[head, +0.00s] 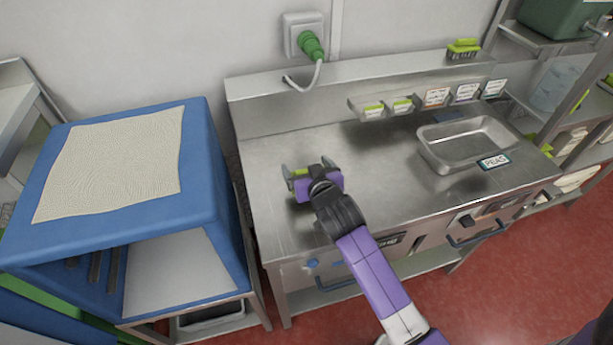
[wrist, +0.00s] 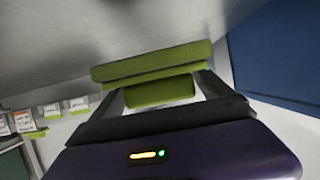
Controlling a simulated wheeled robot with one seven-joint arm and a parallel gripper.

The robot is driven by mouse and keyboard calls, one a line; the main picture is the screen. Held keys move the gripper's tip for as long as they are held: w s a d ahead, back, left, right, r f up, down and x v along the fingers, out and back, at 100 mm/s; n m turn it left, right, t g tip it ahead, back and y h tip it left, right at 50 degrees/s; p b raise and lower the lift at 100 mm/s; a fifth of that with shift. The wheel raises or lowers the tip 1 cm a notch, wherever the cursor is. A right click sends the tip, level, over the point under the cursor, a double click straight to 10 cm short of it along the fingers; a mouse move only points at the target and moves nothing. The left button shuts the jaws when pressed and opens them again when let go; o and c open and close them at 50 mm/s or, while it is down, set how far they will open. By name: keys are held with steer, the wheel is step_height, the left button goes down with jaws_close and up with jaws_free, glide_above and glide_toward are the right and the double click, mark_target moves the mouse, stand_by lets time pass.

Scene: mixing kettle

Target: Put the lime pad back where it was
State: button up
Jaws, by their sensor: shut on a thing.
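The lime pad (wrist: 152,62) has a broad flat slab with a smaller lime block on it. My gripper (wrist: 160,88) is shut on that block, one finger at each side, in the wrist view. In the head view my gripper (head: 300,176) is over the left part of the steel counter, with only a little lime of the pad (head: 301,171) showing. I cannot tell whether the pad touches the counter.
A second lime item (head: 463,48) sits on the back ledge. A blue cabinet (head: 215,165) stands left. The counter's middle (head: 385,165) is clear.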

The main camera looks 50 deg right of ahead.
steer(key=shift+f, duration=2.15)
steer(key=shift+f, duration=0.15)
steer(key=o, duration=1.5)
steer(key=shift+o, duration=0.2)
